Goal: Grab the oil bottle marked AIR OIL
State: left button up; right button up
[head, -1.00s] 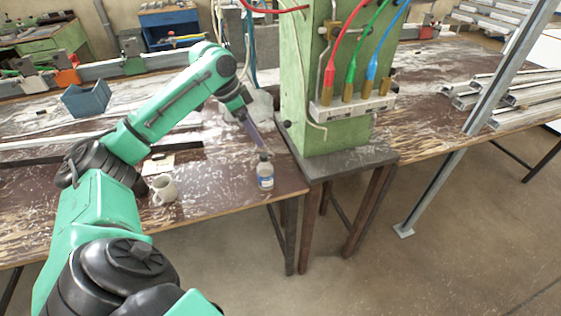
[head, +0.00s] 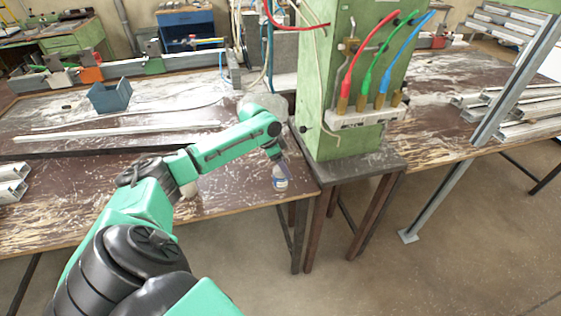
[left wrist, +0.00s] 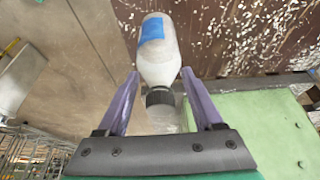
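A small clear-white bottle (head: 280,183) with a blue label stands near the right front corner of the brown worktable. The writing on its label is too small to read. In the left wrist view the bottle (left wrist: 160,62) shows its blue patch and a dark cap. My left gripper (head: 281,166) is down at the bottle's top. In the left wrist view its two purple fingers (left wrist: 160,76) are spread on either side of the cap and shoulder, with a gap visible on both sides. My right gripper is not in view.
A green machine column (head: 343,90) with red, green and blue hoses stands on a small dark table right of the bottle. A pale mug (head: 188,188) is mostly hidden behind my left arm.

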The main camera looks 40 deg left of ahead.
pick_arm(q)
grip_shut()
jog(key=shift+r, duration=0.1)
